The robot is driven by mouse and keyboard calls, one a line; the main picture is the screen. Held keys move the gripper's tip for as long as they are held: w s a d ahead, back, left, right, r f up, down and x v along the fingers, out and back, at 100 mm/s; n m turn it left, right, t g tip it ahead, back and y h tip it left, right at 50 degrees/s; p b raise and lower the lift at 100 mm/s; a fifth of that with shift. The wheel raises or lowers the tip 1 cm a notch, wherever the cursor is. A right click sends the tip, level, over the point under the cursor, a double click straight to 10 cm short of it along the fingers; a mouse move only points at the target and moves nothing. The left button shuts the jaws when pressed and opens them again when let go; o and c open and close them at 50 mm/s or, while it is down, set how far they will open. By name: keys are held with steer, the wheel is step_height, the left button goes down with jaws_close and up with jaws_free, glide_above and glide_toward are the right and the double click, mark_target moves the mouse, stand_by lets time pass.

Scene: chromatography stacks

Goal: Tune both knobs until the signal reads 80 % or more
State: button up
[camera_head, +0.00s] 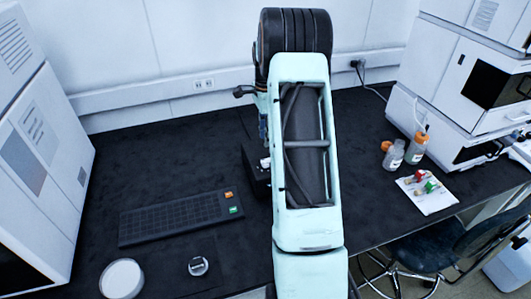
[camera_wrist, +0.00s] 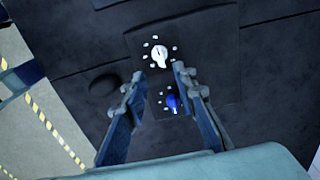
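In the wrist view a dark panel (camera_wrist: 212,62) carries two knobs, each ringed by small white marks. The white knob (camera_wrist: 160,55) lies just beyond my fingertips. The blue knob (camera_wrist: 173,102) shows between my fingers, closer to the right one. My gripper (camera_wrist: 159,75) is open, with nothing held between its fingers. I cannot tell its height above the panel or whether it touches a knob. In the head view a black box (camera_head: 255,174) with a small white part is partly hidden behind my arm, which also hides my gripper. No signal reading is legible.
White instrument stacks stand at both sides. Bottles (camera_head: 394,155) and a white card with coloured fittings (camera_head: 428,195) sit at right.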

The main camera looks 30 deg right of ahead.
step_height(320, 180, down, 9)
steer(key=shift+f+p, duration=0.15)
steer(key=shift+p, duration=0.5)
steer(key=shift+c, duration=0.2)
jaws_close()
